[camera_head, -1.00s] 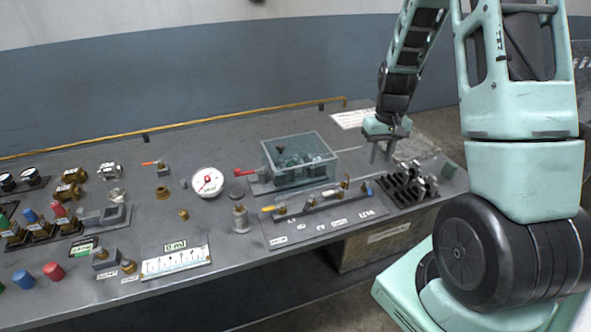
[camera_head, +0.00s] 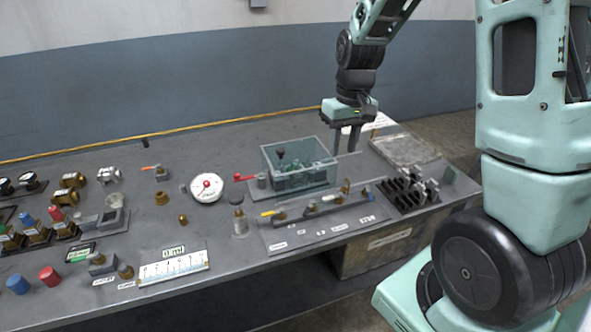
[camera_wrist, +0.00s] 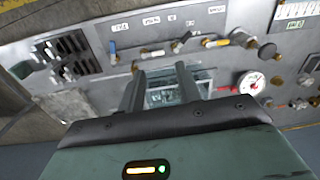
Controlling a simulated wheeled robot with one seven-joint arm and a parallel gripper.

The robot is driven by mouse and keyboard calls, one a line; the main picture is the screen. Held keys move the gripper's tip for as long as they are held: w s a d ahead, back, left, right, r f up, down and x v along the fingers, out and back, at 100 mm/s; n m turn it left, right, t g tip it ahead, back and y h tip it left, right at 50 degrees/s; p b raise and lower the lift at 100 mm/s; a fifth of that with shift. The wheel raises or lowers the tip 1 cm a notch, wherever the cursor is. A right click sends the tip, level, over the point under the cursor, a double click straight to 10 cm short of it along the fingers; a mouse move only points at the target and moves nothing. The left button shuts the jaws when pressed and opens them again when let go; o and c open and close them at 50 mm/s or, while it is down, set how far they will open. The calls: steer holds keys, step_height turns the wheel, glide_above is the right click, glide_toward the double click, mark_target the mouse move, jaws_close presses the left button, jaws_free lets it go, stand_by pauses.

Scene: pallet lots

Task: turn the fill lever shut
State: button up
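Several levers could be the fill lever; their labels are too small to read. A red-handled lever (camera_head: 244,177) sits at the left side of a clear box (camera_head: 300,182). A blue-tipped one (camera_head: 367,193) is at that plate's right end. My gripper (camera_head: 345,150) is open and empty, fingers pointing down behind the box's right side. In the wrist view the box (camera_wrist: 172,92) shows between the fingers.
A round gauge (camera_head: 206,187) stands left of the box, with an orange-handled valve (camera_head: 152,168) farther left. A dark slotted rack (camera_head: 405,192) is at the right. Several knobs and fittings crowd the bench's left. A yellow rail (camera_head: 230,123) runs along the back edge.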

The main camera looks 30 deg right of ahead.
steer(key=s+a+r+n, duration=0.1)
steer(key=s+a+n, duration=0.1)
steer(key=a, duration=0.6)
steer(key=s+a+n, duration=0.2)
steer(key=a, duration=0.6)
steer(key=shift+s+r, duration=0.15)
steer(key=shift+r, duration=0.2)
